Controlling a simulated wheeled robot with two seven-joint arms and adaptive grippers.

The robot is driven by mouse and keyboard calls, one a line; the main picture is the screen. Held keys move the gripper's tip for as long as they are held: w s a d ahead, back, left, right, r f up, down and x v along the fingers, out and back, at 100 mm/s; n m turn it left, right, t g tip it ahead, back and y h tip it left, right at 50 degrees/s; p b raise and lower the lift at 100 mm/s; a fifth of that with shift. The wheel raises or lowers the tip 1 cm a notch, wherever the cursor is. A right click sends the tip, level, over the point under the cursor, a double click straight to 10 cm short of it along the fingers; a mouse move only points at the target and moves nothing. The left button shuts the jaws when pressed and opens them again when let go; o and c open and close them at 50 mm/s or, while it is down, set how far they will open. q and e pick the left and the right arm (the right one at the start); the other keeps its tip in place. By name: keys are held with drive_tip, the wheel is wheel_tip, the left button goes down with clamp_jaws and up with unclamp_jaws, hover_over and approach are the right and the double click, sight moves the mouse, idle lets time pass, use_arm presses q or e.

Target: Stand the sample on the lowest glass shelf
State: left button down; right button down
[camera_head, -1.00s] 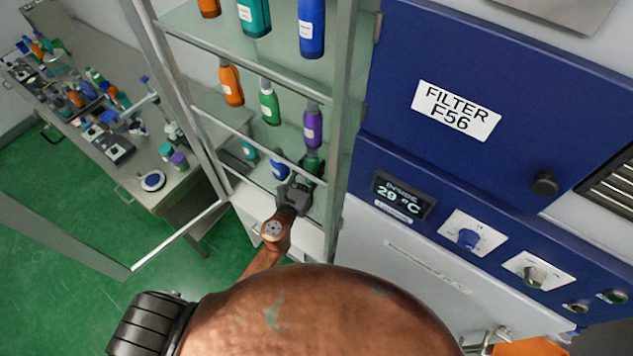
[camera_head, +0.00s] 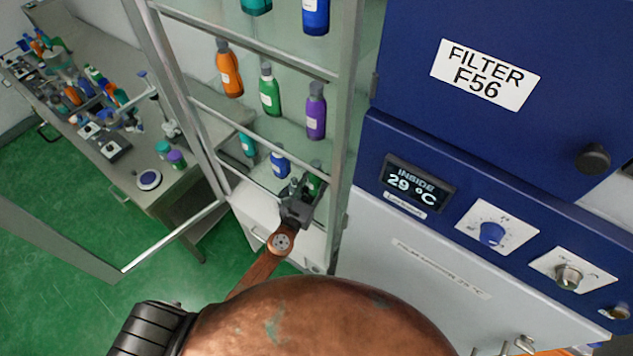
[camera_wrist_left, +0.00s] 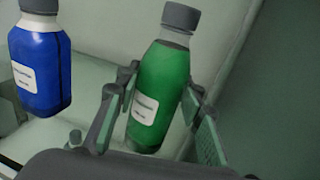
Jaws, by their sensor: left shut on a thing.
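A green bottle (camera_wrist_left: 158,95) with a grey cap and white label is between the fingers of my left gripper (camera_wrist_left: 155,110), which is shut on it. In the head view the gripper (camera_head: 297,198) is at the lowest glass shelf (camera_head: 262,178) of the open cabinet, and the green bottle (camera_head: 315,180) shows partly behind it. A blue bottle (camera_head: 280,162) stands to its left on that shelf; it also shows in the left wrist view (camera_wrist_left: 38,60). I cannot tell whether the green bottle's base touches the glass. My right gripper is not in view.
A teal bottle (camera_head: 247,144) stands farther left on the lowest shelf. Orange (camera_head: 229,72), green (camera_head: 269,92) and purple (camera_head: 316,112) bottles stand on the shelf above. The cabinet's right post (camera_head: 345,130) is close beside my gripper. A cluttered bench (camera_head: 150,200) is at left.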

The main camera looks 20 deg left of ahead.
use_arm(q)
drive_tip(key=shift+r, duration=0.1)
drive_tip(key=c, duration=1.7)
unclamp_jaws()
drive_tip(key=shift+f, duration=0.25)
drive_tip(key=shift+c, duration=0.2)
drive_tip(key=o, duration=0.4)
drive_tip(key=shift+o, duration=0.2)
